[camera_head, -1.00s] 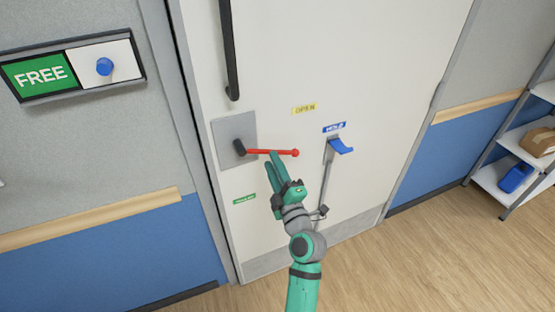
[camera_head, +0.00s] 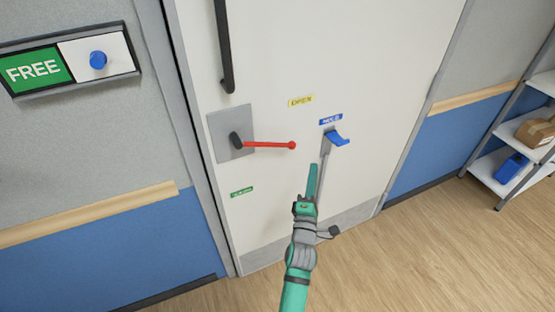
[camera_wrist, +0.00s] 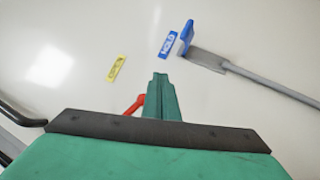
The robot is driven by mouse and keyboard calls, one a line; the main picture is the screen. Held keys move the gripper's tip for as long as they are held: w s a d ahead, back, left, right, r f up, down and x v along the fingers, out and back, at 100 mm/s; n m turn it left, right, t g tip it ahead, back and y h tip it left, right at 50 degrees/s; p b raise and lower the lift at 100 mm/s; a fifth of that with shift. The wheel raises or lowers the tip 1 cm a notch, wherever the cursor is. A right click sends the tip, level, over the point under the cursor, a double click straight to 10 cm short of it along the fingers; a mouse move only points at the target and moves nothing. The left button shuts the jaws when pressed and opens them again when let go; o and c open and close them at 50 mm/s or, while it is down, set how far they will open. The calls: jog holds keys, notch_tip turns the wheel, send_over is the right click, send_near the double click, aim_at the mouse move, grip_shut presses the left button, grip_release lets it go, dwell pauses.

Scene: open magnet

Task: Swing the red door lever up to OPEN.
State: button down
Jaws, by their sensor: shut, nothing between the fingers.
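The red door lever (camera_head: 270,144) sticks out to the right from a dark pivot on a grey plate (camera_head: 224,148) on the white door. It lies about level, below the yellow OPEN label (camera_head: 301,100) and above a small green label (camera_head: 242,192). My gripper (camera_head: 312,166) is shut and empty, below and right of the lever's round tip, apart from it in the head view. In the wrist view the shut fingers (camera_wrist: 161,82) point at the door, and part of the red lever (camera_wrist: 134,105) shows just left of them, the rest hidden behind my gripper.
A blue hook (camera_head: 338,140) under a blue HOLD label (camera_head: 330,119) stands close right of the lever, on a grey rod. A black door handle (camera_head: 226,50) is above left. A FREE sign with a blue knob (camera_head: 98,60) is on the left wall. Shelves stand at right.

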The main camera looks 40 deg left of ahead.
jog(key=s+a+f+n+g+y, duration=0.2)
jog(key=s+f+n+y, duration=0.15)
jog(key=s+n, duration=0.35)
jog(key=s+a+f+n+g+y, duration=0.25)
jog(key=s+n+y, duration=0.2)
jog(key=n, duration=0.35)
jog(key=w+a+r, duration=0.6)
jog(key=r, duration=0.2)
jog(key=shift+w+a+r+y, duration=0.25)
jog(key=shift+w+r+y, duration=0.05)
jog(key=shift+w, duration=0.05)
jog(key=shift+n, duration=0.3)
